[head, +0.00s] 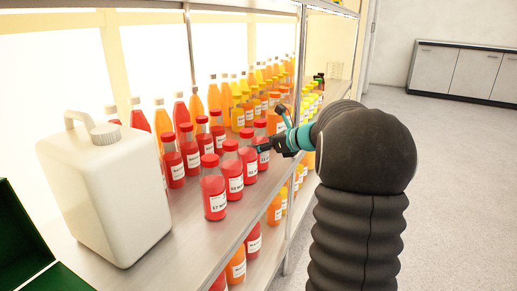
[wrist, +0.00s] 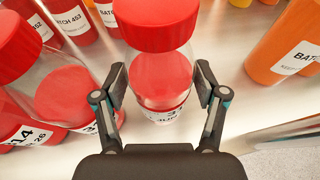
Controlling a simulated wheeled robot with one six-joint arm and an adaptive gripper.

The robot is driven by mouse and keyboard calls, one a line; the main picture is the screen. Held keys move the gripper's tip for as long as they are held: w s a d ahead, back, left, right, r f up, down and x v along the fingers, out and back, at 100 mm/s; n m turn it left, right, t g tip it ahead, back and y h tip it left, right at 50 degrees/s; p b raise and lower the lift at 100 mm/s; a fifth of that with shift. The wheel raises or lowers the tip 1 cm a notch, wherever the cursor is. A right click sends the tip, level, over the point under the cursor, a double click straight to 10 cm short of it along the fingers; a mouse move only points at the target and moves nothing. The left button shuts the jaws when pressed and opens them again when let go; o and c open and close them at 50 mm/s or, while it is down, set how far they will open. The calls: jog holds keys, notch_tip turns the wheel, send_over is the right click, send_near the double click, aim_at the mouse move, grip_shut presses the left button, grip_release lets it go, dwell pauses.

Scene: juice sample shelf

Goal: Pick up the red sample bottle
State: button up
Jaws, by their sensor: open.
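In the wrist view, a red sample bottle (wrist: 163,78) with a red cap, clear upper part and white label stands upright between the fingers of my gripper (wrist: 162,88). One finger is on each side, and a small gap seems to show beside the bottle. In the head view, my gripper (head: 271,143) reaches in from the right to the right end of the red bottle group, partly hiding the bottle there. Several similar red bottles stand beside it, including a front one (head: 214,192).
A large white jug (head: 105,190) stands left of the red bottles. Orange bottles (head: 275,122) stand to the right and behind, also seen close in the wrist view (wrist: 285,45). A metal shelf post (head: 296,80) rises near my arm. A lower shelf holds more bottles.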

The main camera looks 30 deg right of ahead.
jog(key=shift+c, duration=0.3)
jog(key=c, duration=1.1)
jog(key=shift+r, duration=0.55)
notch_tip(320, 180, up, 4)
jog(key=shift+s+d+f+p, duration=0.15)
jog(key=shift+f+p, duration=0.05)
jog(key=shift+p, duration=0.3)
jog(key=p, duration=0.5)
send_near(267, 129)
notch_tip(267, 129, up, 6)
jog(key=w+d, duration=0.1)
jog(key=d, duration=0.1)
jog(key=shift+d, duration=0.1)
jog(key=shift+w, duration=0.1)
